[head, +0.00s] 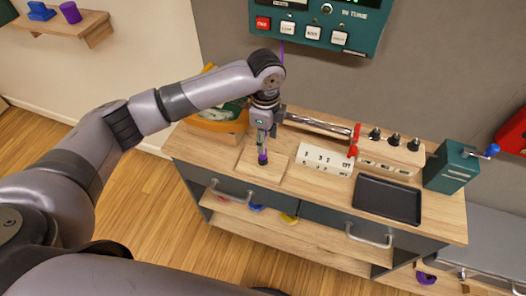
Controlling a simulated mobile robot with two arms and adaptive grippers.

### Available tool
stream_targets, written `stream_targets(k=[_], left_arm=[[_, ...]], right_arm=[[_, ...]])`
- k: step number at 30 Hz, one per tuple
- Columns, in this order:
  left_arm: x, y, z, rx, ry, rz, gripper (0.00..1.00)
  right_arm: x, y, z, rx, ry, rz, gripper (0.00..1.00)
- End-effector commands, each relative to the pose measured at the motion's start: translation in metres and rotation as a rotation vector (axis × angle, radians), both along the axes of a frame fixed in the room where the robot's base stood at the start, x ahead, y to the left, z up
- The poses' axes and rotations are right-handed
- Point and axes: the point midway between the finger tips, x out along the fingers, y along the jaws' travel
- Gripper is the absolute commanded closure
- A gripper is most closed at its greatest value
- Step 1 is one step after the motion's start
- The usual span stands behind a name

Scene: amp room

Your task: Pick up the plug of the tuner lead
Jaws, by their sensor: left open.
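A small purple plug (263,158) stands upright on a light wooden board (272,176) on the workbench. My left gripper (262,148) points straight down right above it and is open. Its fingertips are at the plug's upper part; I cannot tell whether they touch it. A thin purple lead (281,50) shows beside my wrist below the teal tuner unit (318,22) on the wall. The rest of the lead is hidden behind my arm. My right gripper is not in view.
To the right on the workbench (436,215) are a white numbered strip (324,158), a black tray (387,198), a rack with dark knobs (394,153) and a teal box with a crank (452,168). An orange-rimmed object (218,126) stands behind left.

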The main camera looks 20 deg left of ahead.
Motion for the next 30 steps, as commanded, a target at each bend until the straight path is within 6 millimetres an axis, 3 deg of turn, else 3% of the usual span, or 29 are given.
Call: stream_targets(k=[4, 9, 17, 30], left_arm=[[-0.007, 0.005, -0.020, 0.002, 0.005, 0.002, 0.58], [-0.006, 0.004, -0.041, 0.001, 0.002, 0.000, 0.58], [-0.006, 0.004, -0.044, 0.000, 0.000, 0.000, 0.58], [-0.006, 0.004, -0.043, 0.000, 0.000, 0.000, 0.88]], right_arm=[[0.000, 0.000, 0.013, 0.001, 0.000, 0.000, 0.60], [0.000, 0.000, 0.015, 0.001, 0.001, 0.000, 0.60], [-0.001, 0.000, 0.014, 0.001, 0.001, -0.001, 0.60], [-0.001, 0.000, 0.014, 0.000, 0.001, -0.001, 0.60]])
